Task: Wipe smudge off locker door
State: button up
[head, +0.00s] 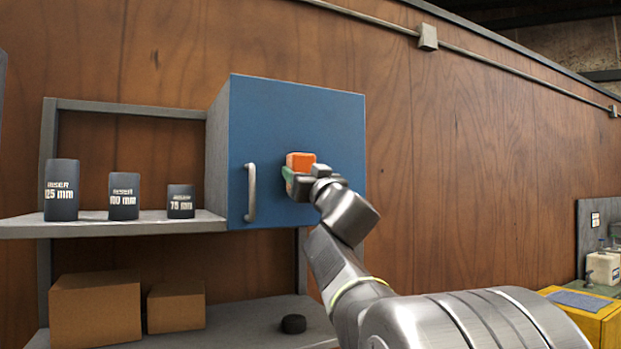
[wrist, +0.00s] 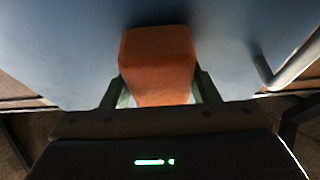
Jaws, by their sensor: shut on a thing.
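The blue locker door (head: 262,120) is closed, with a grey vertical handle (head: 251,192) near its left edge. My gripper (head: 297,178) is shut on an orange block-shaped wiper (head: 301,161) in front of the middle of the door, right of the handle. In the wrist view, the orange wiper (wrist: 158,60) sits between the two green fingers, with the blue door (wrist: 70,50) behind it and the handle (wrist: 285,65) at right. The wiper is very near the door; I cannot tell if it touches. No smudge is visible on the door; the wiper and gripper hide part of it.
Several dark riser cylinders, including one (head: 123,196), stand on the grey shelf (head: 100,229) left of the locker. Cardboard boxes (head: 95,308) and a black puck (head: 293,324) are on the lower shelf. A yellow box (head: 590,312) is at lower right.

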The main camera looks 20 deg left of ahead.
jog(key=shift+s+a, duration=0.7)
jog(key=shift+s, duration=0.1)
jog(key=shift+d, duration=0.1)
jog(key=s+d, duration=0.2)
jog(key=shift+s+d+r+p, duration=0.1)
jog(key=shift+s+d+p, duration=0.05)
jog(key=shift+d+p, duration=0.2)
jog(key=shift+s+d+p, duration=0.4)
jog(key=shift+s+d, duration=0.4)
jog(key=shift+d, duration=0.1)
jog(key=shift+a, duration=0.1)
